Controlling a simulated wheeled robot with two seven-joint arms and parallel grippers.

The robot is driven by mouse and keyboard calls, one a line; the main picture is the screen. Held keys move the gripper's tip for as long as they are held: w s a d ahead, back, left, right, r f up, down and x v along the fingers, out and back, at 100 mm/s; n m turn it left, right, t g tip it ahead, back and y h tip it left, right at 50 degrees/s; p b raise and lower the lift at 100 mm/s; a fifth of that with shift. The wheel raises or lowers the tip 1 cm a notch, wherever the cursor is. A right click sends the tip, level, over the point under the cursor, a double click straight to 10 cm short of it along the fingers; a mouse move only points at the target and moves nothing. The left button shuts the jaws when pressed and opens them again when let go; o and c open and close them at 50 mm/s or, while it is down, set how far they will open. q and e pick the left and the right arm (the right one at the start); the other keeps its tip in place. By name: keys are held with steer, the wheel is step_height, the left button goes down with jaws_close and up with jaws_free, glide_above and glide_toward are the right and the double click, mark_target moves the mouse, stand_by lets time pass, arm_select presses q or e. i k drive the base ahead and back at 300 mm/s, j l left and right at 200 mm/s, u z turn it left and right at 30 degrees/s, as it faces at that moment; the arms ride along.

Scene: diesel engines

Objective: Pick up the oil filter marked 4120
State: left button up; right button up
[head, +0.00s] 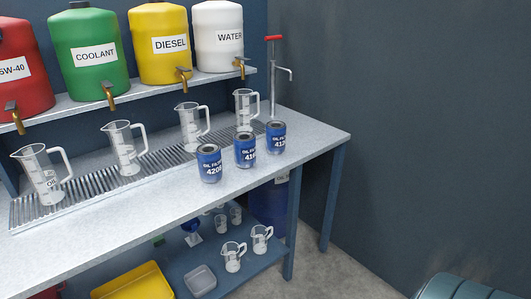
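Three blue oil filters stand upright in a row on the right part of the workbench (90,238) in the head view. Neither of my grippers is in view.
Several clear measuring jugs stand on a ribbed drain grate (90,188) behind the filters. A hand pump (272,80) rises behind the rightmost filter. Labelled tanks with taps sit on the shelf (75,104) above. A lower shelf (262,262) holds small jugs and trays.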

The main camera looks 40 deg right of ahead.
mark_target(275, 131)
steer(key=k+l, duration=0.1)
steer(key=l, duration=0.5)
steer(key=k+l, duration=0.1)
steer(key=l, duration=1.05)
steer(key=k+l, duration=0.15)
steer(key=l, duration=0.4)
steer(key=k+l, duration=0.1)
steer(key=l, duration=0.5)
